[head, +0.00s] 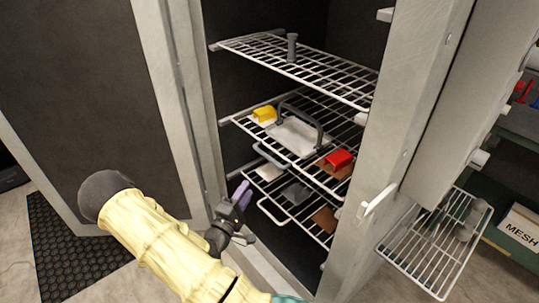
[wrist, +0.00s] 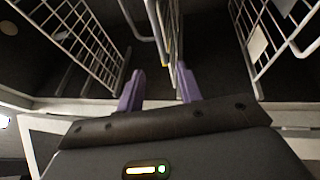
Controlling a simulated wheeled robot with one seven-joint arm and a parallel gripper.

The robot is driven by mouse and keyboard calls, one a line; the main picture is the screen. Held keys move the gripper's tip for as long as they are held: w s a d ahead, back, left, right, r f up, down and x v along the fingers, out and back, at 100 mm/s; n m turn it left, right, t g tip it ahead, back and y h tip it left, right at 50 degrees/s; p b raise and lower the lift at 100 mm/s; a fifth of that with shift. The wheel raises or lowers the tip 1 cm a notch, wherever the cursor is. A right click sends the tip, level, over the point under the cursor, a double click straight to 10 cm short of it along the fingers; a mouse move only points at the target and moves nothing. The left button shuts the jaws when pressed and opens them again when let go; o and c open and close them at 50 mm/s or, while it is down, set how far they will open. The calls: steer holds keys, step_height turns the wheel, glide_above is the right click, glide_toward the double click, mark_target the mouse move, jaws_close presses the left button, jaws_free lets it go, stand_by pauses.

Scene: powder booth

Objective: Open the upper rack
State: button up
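The upper rack (head: 335,77) is a white wire shelf high inside the open cabinet, with a dark grey peg (head: 292,48) standing on it. It appears pushed in. My gripper (head: 241,194), with purple fingers, is at the cabinet's front left opening, well below the upper rack and near the lower racks. In the wrist view the fingers (wrist: 158,88) stand apart with a dark gap between them. A wire rack seen edge-on (wrist: 174,45) lies just beyond the fingertips; I cannot tell whether they touch it.
The middle rack (head: 240,119) carries a yellow block (head: 264,114), a handled white plate (head: 297,136) and a red block (head: 338,160). A lower rack (head: 300,212) holds flat pieces. A MESH-labelled box (head: 522,228) is beyond.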

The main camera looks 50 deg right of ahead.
steer(key=p+x, duration=0.2)
steer(key=x, duration=1.5)
steer(key=shift+p, duration=0.4)
steer(key=shift+w+d, duration=0.1)
